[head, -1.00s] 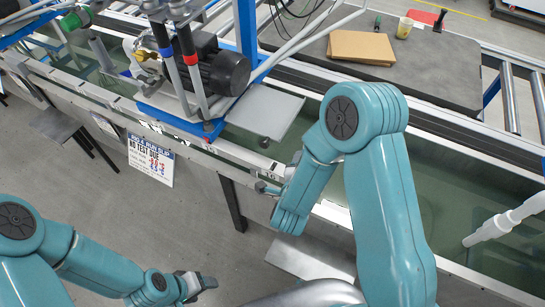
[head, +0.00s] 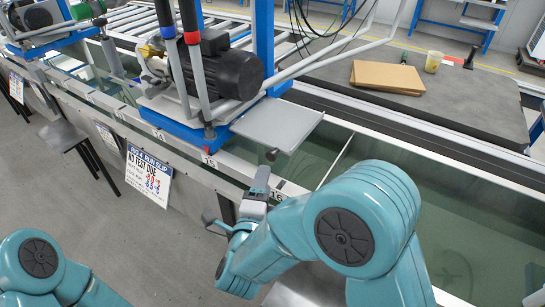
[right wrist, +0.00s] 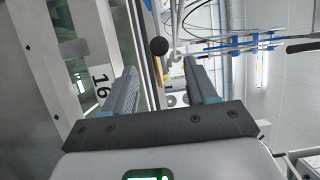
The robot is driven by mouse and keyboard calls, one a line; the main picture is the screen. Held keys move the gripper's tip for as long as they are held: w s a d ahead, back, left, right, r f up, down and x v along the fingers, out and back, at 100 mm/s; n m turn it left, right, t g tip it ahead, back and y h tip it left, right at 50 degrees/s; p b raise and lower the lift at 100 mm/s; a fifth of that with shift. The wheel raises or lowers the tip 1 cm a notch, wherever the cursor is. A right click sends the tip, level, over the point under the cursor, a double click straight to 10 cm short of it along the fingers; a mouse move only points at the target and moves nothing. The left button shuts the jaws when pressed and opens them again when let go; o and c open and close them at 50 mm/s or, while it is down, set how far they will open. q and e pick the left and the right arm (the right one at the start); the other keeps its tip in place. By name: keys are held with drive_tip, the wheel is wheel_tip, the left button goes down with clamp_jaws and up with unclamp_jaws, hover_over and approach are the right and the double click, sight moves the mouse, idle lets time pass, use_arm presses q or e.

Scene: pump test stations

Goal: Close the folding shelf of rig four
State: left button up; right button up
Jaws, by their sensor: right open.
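The folding shelf (head: 279,126) is a flat grey plate. It stands out, roughly level, from the blue pump rig over the water channel. A round black knob (head: 271,155) is at its near edge. My right gripper (head: 261,178) is open, just below and in front of the knob, with its fingers pointing towards it. In the right wrist view the knob (right wrist: 158,46) shows beyond the gap between the two fingers (right wrist: 160,72) and looks apart from them. My left gripper is out of view; only part of the left arm shows at the lower left.
The channel's front rail (head: 225,160) runs close to my right gripper. A sign (head: 148,176) hangs from it.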

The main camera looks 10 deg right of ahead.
sight(271, 157)
drive_tip(key=x, duration=1)
drive_tip(key=shift+d, duration=0.1)
clamp_jaws()
